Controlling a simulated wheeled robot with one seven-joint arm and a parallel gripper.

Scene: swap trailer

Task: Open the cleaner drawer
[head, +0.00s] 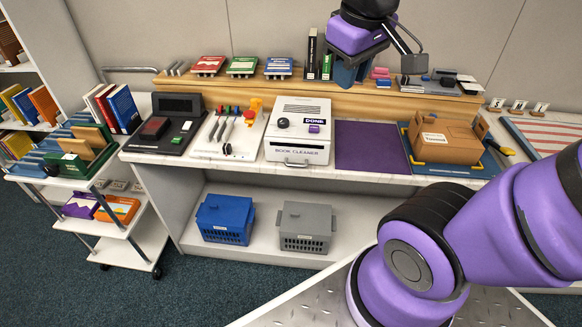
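The book cleaner (297,130) is a white box on the counter, with a dark knob, a slotted top and a small "DONE" display. Its lower front bears the words "BOOK CLEANER" and a bar handle (297,163). The front looks flush, with no drawer standing out. My gripper (388,66) is high up, right of the cleaner and over the back ledge, apart from the handle. Its fingers are hard to make out against the items behind it, so I cannot tell whether it is open or holds anything.
A dark device (167,125) and a white lever panel (228,133) stand left of the cleaner. A purple mat (370,146) and a cardboard box (446,138) lie to the right. Blue (225,218) and grey (305,228) crates sit on the lower shelf. My arm fills the lower right.

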